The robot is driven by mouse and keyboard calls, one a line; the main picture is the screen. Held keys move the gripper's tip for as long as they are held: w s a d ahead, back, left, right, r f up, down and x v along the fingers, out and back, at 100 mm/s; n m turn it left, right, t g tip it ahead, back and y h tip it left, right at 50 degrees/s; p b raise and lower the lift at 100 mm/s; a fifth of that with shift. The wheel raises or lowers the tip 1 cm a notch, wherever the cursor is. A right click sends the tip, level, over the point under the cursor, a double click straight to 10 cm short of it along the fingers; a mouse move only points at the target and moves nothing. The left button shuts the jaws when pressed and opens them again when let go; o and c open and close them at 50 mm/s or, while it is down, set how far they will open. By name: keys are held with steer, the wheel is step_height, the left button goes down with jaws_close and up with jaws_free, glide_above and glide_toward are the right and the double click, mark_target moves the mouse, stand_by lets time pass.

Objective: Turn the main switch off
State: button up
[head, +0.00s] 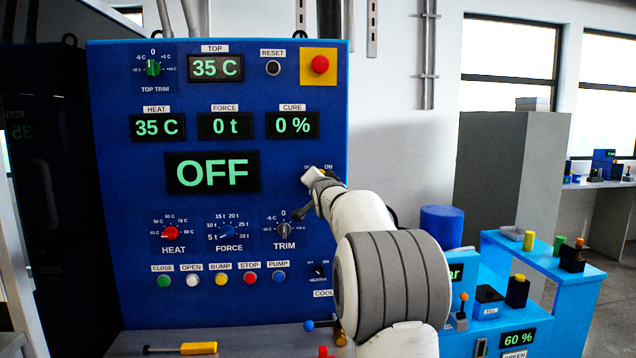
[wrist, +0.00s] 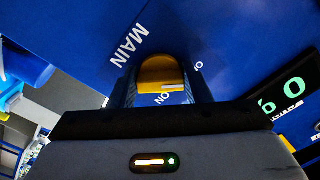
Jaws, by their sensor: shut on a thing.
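The main switch (wrist: 160,72) is a yellow knob on the blue panel, seen between my fingers in the wrist view. The word MAIN is beside it, and ON shows close to the knob. Another label is partly hidden by the right finger. My gripper (wrist: 160,88) is shut on the knob, one finger on each side. In the head view my gripper (head: 314,177) is at the panel's right edge, covering most of the switch. I cannot tell which label the knob points to. The large display (head: 212,172) reads OFF.
The blue panel (head: 110,250) also carries a red emergency button (head: 320,64), a trim knob (head: 284,230) just below my gripper, and a row of coloured push buttons. Blue benches with small items stand to the right.

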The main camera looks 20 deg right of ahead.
steer(key=o, duration=1)
steer(key=shift+b+v, duration=0.7)
steer(key=shift+v, duration=3.2)
